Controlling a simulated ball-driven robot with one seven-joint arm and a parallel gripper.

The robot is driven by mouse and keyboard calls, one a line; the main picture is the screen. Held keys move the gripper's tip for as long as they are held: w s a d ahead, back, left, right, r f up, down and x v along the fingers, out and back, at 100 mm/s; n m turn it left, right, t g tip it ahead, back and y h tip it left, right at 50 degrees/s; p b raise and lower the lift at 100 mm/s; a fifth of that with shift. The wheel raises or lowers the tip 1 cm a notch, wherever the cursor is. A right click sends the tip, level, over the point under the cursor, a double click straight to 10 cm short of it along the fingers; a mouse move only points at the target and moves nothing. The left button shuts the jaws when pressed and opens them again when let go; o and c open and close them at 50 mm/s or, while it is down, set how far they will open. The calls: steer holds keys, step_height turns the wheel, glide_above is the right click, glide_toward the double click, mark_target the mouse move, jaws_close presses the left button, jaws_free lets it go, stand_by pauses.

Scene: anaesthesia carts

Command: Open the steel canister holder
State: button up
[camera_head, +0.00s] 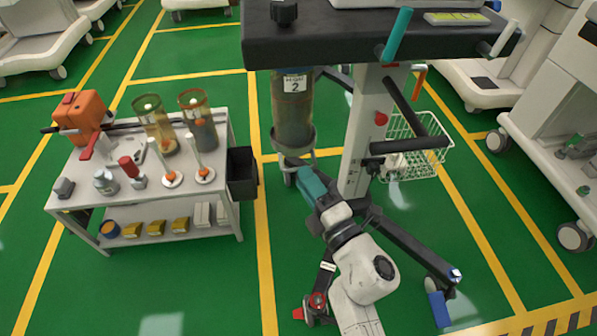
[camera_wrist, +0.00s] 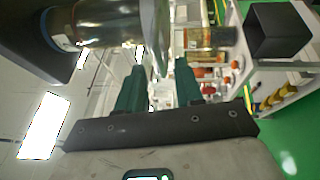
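The steel canister holder (camera_head: 293,140) is a metal ring bracket around the lower part of a clear, brownish canister (camera_head: 292,105) labelled 2, under the dark cart top. My gripper (camera_head: 304,170) has teal fingers and is just below the holder, near its lower front side. In the wrist view my gripper (camera_wrist: 159,75) shows two teal fingers spread apart. The canister (camera_wrist: 110,22) lies at upper left there, and a curved shiny metal edge, likely the holder (camera_wrist: 161,38), is beyond the fingertips. I cannot tell whether the fingers touch it.
The dark cart top (camera_head: 350,38) hangs above, with a pale column (camera_head: 366,125) right of the canister and a wire basket (camera_head: 412,145) beyond. A white trolley (camera_head: 222,130) with canisters and small items stands left, with a black bin (camera_head: 242,172) on its side. Green floor lies between.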

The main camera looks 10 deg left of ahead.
steer(key=shift+b+x, duration=0.4)
steer(key=shift+x, duration=1.6)
jaws_close()
